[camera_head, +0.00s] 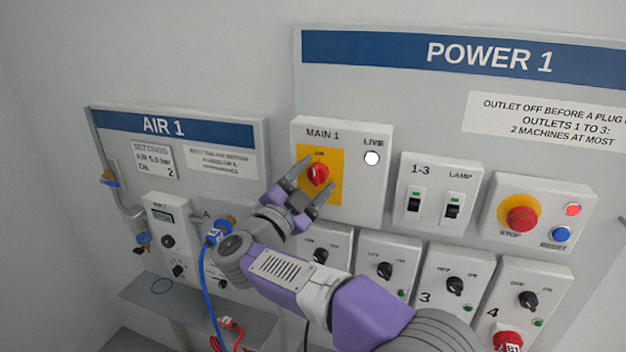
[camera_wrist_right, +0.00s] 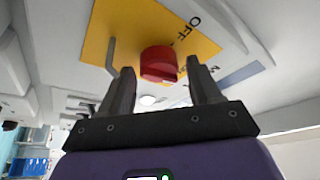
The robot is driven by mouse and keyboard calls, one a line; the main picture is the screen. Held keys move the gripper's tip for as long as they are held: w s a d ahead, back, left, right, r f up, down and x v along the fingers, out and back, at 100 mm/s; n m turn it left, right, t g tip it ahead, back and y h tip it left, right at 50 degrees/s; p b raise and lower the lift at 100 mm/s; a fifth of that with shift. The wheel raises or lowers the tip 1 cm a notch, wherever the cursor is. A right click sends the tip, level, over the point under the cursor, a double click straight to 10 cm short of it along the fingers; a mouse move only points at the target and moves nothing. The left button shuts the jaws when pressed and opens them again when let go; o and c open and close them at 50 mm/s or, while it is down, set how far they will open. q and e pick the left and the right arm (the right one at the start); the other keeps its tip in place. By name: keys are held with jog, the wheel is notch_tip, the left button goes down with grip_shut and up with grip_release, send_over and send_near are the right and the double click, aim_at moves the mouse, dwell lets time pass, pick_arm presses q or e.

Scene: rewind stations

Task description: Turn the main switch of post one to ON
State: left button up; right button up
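The main switch is a red rotary knob (camera_head: 318,174) on a yellow plate (camera_head: 335,160) of the white MAIN 1 box (camera_head: 367,195), under the POWER 1 sign. In the right wrist view the red knob (camera_wrist_right: 160,62) shows between and just beyond the fingertips (camera_wrist_right: 162,72), with gaps on both sides. An OFF mark (camera_wrist_right: 187,30) is printed on the plate there. The knob's exact pointing is unclear. My left gripper is out of view.
Right of the box are the 1-3 and LAMP breakers (camera_head: 434,206) and a red STOP button (camera_head: 522,219). Several outlet switch boxes (camera_head: 457,270) sit below, partly behind my right arm. The AIR 1 panel (camera_head: 235,135) with a blue hose (camera_head: 204,280) is at left.

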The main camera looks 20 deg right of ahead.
jog(key=shift+o, duration=0.3)
jog(key=shift+a, duration=0.1)
jog(key=v, duration=0.7)
jog(key=shift+s+a, duration=0.1)
jog(key=shift+s, duration=0.05)
jog(key=w+d+n+y+p, duration=0.1)
jog(key=d+y+p, duration=0.1)
jog(key=p, duration=0.3)
jog(key=w+d+r+n+t+y+p, duration=0.1)
jog(key=w+d+y+p, duration=0.1)
jog(key=p, duration=0.3)
jog(key=w+d+r+n+y+p, duration=0.1)
jog(key=d+y+p, duration=0.1)
jog(key=p, duration=0.3)
jog(key=shift+w+r+n, duration=0.1)
jog(key=shift+w+n, duration=0.2)
jog(key=shift+w, duration=0.1)
